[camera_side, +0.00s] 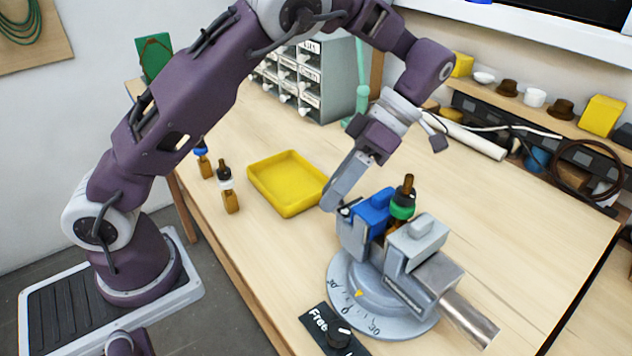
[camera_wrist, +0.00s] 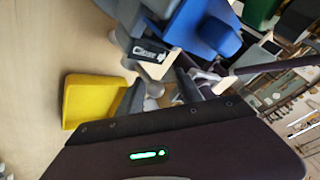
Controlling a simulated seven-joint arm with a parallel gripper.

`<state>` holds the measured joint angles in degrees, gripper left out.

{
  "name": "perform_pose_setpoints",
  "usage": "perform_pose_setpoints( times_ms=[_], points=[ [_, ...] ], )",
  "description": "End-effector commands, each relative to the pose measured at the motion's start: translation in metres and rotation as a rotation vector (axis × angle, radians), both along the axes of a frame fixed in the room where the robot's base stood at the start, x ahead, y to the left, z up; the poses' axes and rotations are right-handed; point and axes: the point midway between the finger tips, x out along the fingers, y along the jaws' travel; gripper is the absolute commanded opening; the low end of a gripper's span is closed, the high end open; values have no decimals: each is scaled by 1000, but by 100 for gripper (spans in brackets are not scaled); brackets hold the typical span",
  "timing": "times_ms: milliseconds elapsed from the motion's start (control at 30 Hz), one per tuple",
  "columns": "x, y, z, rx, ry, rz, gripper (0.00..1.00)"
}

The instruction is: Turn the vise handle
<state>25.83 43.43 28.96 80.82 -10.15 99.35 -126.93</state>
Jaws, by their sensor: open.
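The grey vise (camera_side: 412,262) stands on a round base with degree marks in the side view. A blue jaw block (camera_side: 372,212) faces a grey jaw block (camera_side: 418,238), and a bottle with a green collar and dark top (camera_side: 403,200) stands upright between them. My gripper (camera_side: 333,204) points down at the vise's left end, with its fingers apart.
A yellow tray (camera_side: 285,182) lies left of the vise, with small amber bottles (camera_side: 229,194) beyond it. A black plate marked "Free" with a knob (camera_side: 338,336) is at the bench's front edge. Drawers (camera_side: 318,80) stand behind. The bench right of the vise is mostly clear.

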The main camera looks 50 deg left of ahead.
Motion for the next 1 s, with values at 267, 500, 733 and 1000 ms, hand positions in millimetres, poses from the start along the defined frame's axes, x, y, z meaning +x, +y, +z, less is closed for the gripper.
perform_pose_setpoints(
  times_ms=[267,500,733,1000],
  points=[
    [-20,-1,-7,-6,-323,-4,43],
    [-34,-1,-21,-8,-646,-6,43],
    [-38,-5,-7,-10,-822,-5,43],
    [-43,-9,32,-5,-816,-4,43]
  ],
)
